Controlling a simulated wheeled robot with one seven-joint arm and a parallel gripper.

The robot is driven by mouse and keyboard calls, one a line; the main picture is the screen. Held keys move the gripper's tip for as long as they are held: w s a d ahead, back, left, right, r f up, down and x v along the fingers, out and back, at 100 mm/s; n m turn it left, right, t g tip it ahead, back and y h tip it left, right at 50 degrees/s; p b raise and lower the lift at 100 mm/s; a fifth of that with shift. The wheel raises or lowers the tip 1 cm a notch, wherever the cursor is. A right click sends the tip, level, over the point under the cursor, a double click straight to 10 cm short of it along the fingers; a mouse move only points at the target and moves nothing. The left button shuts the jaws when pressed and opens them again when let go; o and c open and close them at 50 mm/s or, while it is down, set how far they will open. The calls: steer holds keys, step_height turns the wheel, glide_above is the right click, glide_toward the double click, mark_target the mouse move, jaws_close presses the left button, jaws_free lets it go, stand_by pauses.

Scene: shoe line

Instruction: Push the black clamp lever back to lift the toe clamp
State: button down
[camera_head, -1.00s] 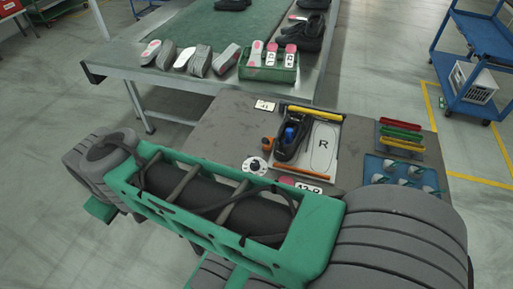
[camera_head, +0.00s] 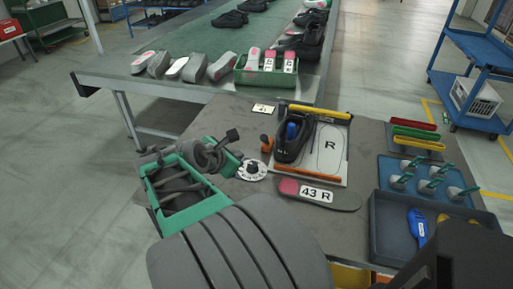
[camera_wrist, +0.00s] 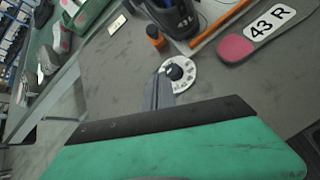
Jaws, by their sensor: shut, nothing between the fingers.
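My gripper (camera_wrist: 159,88) is shut and empty, close beside a white dial with a black knob (camera_wrist: 174,72) in the wrist view. In the head view it comes in from the left, and its narrow tip is hard to make out. A black shoe (camera_head: 290,150) with a blue part inside stands on the fixture board (camera_head: 333,172), between a yellow bar (camera_head: 320,112) and an orange bar (camera_head: 307,174). It is cut off at the top of the wrist view. I cannot pick out the black clamp lever or toe clamp for certain.
An orange bottle-like thing (camera_head: 267,146) stands between dial and shoe. A sole marked 43 R (camera_head: 345,198) lies in front of the fixture. A blue tool rack (camera_head: 440,175) and a dark tray (camera_head: 385,225) are at right. A green box of soles (camera_head: 266,77) sits on the bench behind.

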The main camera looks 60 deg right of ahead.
mark_target(250, 162)
steer(key=b+x, duration=0.2)
steer(key=x, duration=0.8)
steer(key=shift+s+d+f, duration=0.1)
steer(key=shift+f, duration=0.15)
steer(key=shift+s+d+r, duration=0.2)
steer(key=shift+d+r, duration=0.35)
steer(key=shift+s+d+r, duration=0.25)
steer(key=shift+d+r, duration=0.25)
steer(key=shift+r, duration=0.05)
steer(key=shift+s+d+r, duration=0.15)
steer(key=shift+d+r, duration=0.15)
steer(key=shift+d, duration=0.05)
